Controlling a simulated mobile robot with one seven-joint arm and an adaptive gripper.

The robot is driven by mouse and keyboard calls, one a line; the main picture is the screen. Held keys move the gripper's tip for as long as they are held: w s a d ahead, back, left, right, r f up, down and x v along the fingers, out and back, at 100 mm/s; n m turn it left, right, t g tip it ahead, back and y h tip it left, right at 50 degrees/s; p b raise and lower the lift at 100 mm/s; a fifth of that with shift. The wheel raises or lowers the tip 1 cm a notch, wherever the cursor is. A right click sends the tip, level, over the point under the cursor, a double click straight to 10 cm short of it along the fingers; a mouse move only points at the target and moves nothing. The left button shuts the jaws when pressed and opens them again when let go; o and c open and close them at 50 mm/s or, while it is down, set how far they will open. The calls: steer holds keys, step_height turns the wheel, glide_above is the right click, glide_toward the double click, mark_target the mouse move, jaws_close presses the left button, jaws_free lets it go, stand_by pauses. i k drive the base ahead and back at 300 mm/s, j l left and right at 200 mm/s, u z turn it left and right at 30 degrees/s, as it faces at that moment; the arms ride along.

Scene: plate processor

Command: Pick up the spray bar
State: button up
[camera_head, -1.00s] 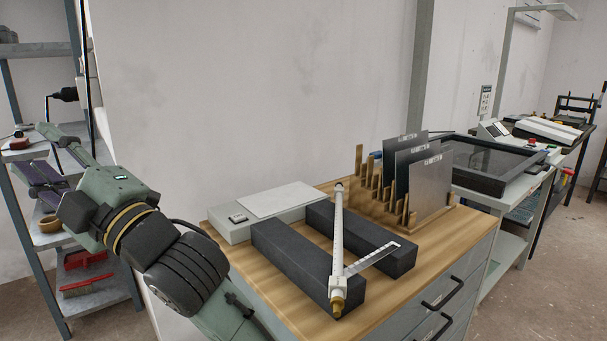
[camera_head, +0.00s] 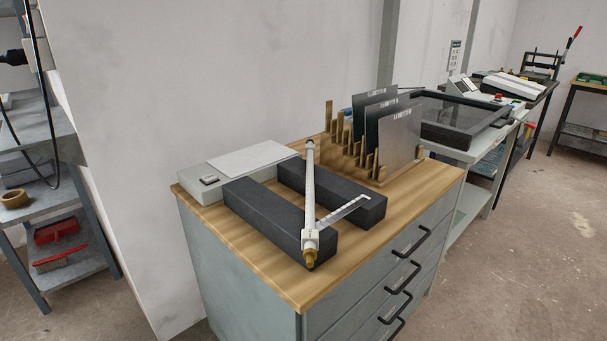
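The spray bar (camera_head: 310,190) is a thin white tube with a brass-coloured end at the front and a dark cap at the back. It lies on the wooden top of a grey drawer cabinet, resting across two dark foam blocks. A flat marked arm (camera_head: 349,212) reaches from its front end toward the right block; I cannot tell whether it is part of the bar. The left block (camera_head: 255,208) and the right block (camera_head: 365,205) lie side by side. My gripper and arm are out of view.
A white flat device (camera_head: 245,165) lies behind the blocks. A wooden rack with upright metal plates (camera_head: 400,140) stands at the right of the cabinet top (camera_head: 420,185). A wall is behind, shelves (camera_head: 50,205) stand at the left, and open floor (camera_head: 510,270) is at the right.

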mark_target(310, 236)
steer(key=l+u, duration=0.1)
steer(key=u, duration=0.35)
steer(key=i+l+u, duration=0.1)
steer(key=u, duration=0.35)
steer(key=l+u, duration=0.1)
steer(key=u, duration=0.35)
steer(key=l+u, duration=0.4)
steer(key=k+l+u, duration=0.1)
steer(key=l+u, duration=0.3)
steer(key=l, duration=0.2)
steer(key=k+l+u, duration=0.1)
steer(key=l, duration=0.3)
steer(key=k+l+u, duration=0.1)
steer(key=l, duration=0.25)
steer(key=k+l+u, duration=0.15)
steer(key=l, duration=0.25)
steer(key=k+l, duration=0.15)
steer(key=l, duration=0.2)
steer(key=k+l, duration=0.1)
steer(key=l, duration=0.25)
steer(key=k+l, duration=0.15)
steer(key=l, duration=0.2)
